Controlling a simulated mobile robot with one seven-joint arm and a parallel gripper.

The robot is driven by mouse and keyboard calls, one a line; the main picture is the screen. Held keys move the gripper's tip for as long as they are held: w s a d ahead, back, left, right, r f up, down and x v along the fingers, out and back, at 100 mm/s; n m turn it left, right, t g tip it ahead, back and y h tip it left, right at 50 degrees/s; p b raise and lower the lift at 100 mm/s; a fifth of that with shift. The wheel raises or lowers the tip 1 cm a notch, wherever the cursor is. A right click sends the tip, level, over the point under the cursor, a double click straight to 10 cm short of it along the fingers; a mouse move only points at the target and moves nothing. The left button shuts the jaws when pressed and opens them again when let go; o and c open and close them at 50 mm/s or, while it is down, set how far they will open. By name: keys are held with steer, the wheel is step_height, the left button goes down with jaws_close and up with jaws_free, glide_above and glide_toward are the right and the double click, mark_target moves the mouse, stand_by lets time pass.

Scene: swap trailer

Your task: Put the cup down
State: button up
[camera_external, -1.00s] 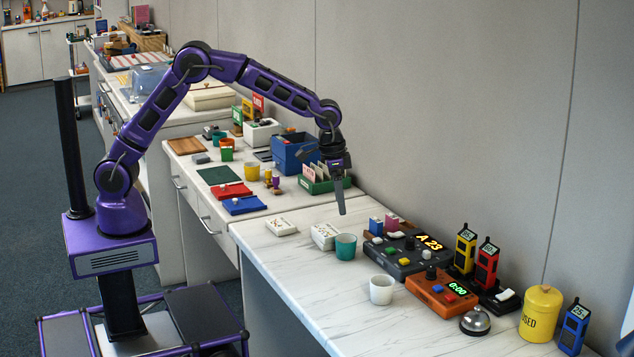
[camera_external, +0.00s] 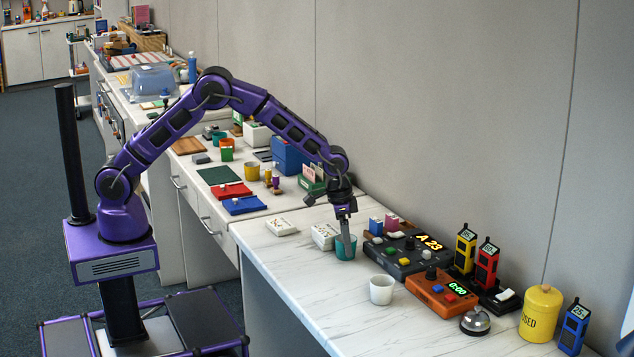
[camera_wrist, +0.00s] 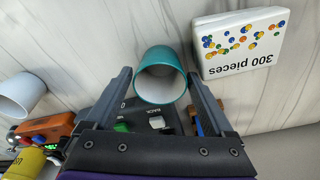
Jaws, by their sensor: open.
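A teal cup (camera_external: 346,250) with a pale inside stands on the white marble-patterned counter (camera_external: 290,262). In the wrist view the teal cup (camera_wrist: 160,77) lies between the two fingers of my gripper (camera_wrist: 160,85). The fingers are spread, with a gap showing on each side of the cup. In the outside view my gripper (camera_external: 345,228) points down over the cup and hides part of it. A white cup (camera_external: 381,289) stands apart on the counter, nearer the front; part of it shows at the left of the wrist view (camera_wrist: 18,92).
A white puzzle box (camera_wrist: 238,42) is close beside the teal cup. A dark control box with buttons (camera_external: 405,256) and an orange one (camera_external: 440,291) stand to the right. A bell (camera_external: 475,321) and a yellow canister (camera_external: 540,312) are further right. The counter's front strip is clear.

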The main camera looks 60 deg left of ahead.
steer(key=shift+r, duration=0.1)
steer(key=c, duration=1.3)
step_height(320, 180, up, 10)
steer(key=p, duration=0.2)
steer(key=shift+c, duration=0.2)
steer(key=s+a, duration=0.1)
steer(key=a, duration=0.3)
steer(key=s+a+f+n+p, duration=0.1)
steer(key=a, duration=0.3)
steer(key=s+a+f+n+p, duration=0.1)
steer(key=a, duration=0.3)
steer(key=shift+s+a+f, duration=0.15)
steer(key=shift+s, duration=0.15)
steer(key=s+a, duration=0.2)
steer(key=a, duration=0.1)
steer(key=s+a+f+n+p, duration=0.1)
steer(key=s+a, duration=0.2)
steer(key=a, duration=0.1)
steer(key=s+a+f+n, duration=0.1)
steer(key=s+a, duration=0.2)
steer(key=a, duration=0.1)
steer(key=shift+s+f+y+p, duration=0.15)
steer(key=shift+s+y+p, duration=0.15)
steer(key=shift+p, duration=0.1)
steer(key=shift+s+a+f+n, duration=0.15)
steer(key=shift+s+a+n, duration=0.15)
steer(key=shift+s+a, duration=0.05)
